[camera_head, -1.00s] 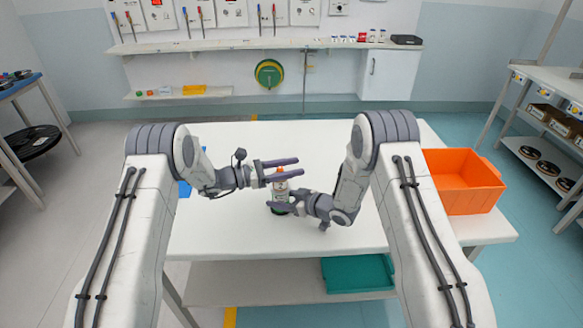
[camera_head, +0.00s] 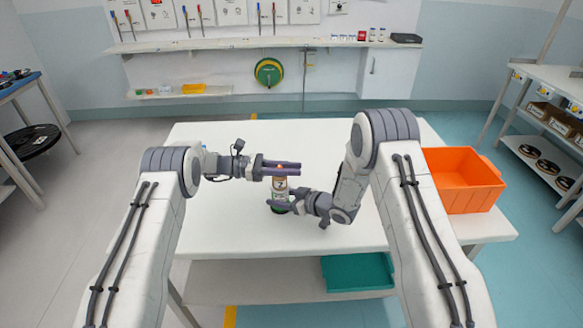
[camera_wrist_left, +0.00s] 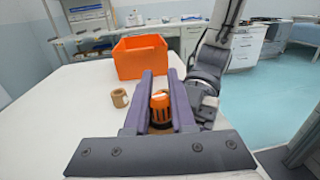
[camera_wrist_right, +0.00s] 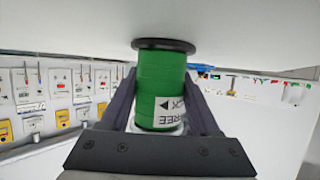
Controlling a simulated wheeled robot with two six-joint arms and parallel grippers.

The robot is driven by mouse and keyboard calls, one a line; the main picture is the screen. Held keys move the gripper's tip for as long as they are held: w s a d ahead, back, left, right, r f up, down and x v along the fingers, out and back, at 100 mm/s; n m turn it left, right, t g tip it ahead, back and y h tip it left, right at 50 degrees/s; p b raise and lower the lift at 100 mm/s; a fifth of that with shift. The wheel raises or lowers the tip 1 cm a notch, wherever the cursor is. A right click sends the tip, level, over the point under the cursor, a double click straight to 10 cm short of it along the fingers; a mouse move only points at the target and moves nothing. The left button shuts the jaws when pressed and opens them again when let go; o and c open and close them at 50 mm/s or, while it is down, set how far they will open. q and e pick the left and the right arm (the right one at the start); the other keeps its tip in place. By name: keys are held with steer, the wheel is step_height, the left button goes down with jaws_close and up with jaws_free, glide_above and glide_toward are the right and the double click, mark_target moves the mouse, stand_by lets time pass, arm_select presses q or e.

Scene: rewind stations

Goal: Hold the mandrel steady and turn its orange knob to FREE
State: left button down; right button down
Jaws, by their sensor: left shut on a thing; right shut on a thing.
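The mandrel (camera_head: 281,185) stands upright on the white table, with its orange knob (camera_wrist_left: 160,106) on top. In the right wrist view its green body (camera_wrist_right: 160,85) shows with a dark flange and a white label (camera_wrist_right: 168,112) reading FREE, with an arrow mark and a partly hidden LOCK. My left gripper (camera_head: 284,168) is level at the top of the mandrel, shut on the knob, which sits between its fingers in the left wrist view. My right gripper (camera_head: 287,203) is shut around the green body lower down. The knob's exact setting cannot be told.
An orange bin (camera_head: 463,180) stands at the table's right end. A small tan ring-shaped piece (camera_wrist_left: 120,97) lies on the table in the left wrist view. A teal tray (camera_head: 358,273) is on the shelf below.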

arm_select(q)
steer(key=shift+s+m+g, duration=0.1)
steer(key=shift+m+g, duration=0.2)
steer(key=shift+g, duration=0.2)
steer(key=c, duration=0.7)
jaws_free()
steer(key=shift+c, duration=0.2)
steer(key=w+a, duration=0.2)
steer(key=a, duration=1)
